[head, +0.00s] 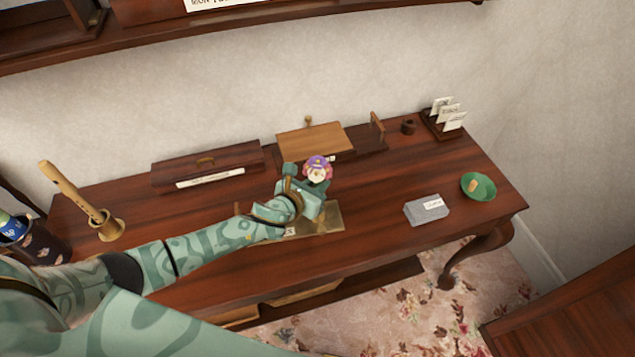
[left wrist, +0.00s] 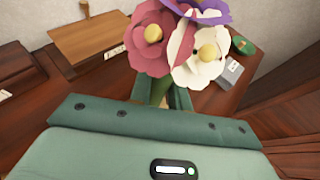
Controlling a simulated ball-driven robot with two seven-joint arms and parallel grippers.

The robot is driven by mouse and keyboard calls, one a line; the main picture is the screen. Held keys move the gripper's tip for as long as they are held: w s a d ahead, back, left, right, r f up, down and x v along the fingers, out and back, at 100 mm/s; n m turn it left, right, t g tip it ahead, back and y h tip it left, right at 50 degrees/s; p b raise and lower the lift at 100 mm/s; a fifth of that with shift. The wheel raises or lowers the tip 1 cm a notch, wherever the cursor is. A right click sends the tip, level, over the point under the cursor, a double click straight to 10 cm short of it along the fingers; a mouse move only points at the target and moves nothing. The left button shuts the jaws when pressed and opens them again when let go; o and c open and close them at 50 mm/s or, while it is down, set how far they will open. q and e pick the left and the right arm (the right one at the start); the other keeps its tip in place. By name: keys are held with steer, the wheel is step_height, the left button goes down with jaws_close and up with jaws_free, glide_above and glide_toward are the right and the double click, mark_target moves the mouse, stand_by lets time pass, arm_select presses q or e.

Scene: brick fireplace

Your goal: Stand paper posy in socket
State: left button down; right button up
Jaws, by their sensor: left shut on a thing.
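The paper posy (head: 317,170) has pink, white and purple flowers with yellow centres. It is upright above the middle of the desk, and it fills the upper middle of the left wrist view (left wrist: 190,42). My left gripper (head: 307,193) is shut on its green stem (left wrist: 158,90), just below the flowers. The stem's lower end is hidden behind the gripper. A brass plate (head: 328,217) lies on the desk beneath and partly hidden by my left gripper. No socket can be made out there. A small dark round holder (head: 408,127) stands at the desk's back right. My right gripper is not in view.
A wooden slope (head: 315,139) and long dark box (head: 207,168) stand behind the gripper. A grey card stack (head: 426,211), green bowl (head: 478,187) and card rack (head: 440,123) are right. Desk between is clear.

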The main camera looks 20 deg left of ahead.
arm_select(q)
steer(key=shift+f+b, duration=0.65)
steer(key=shift+f, duration=0.15)
steer(key=c, duration=1.2)
jaws_free()
steer(key=shift+c, duration=0.2)
steer(key=shift+r, duration=0.1)
steer(key=p+v, duration=0.3)
steer(key=v, duration=1.3)
steer(key=shift+s, duration=0.15)
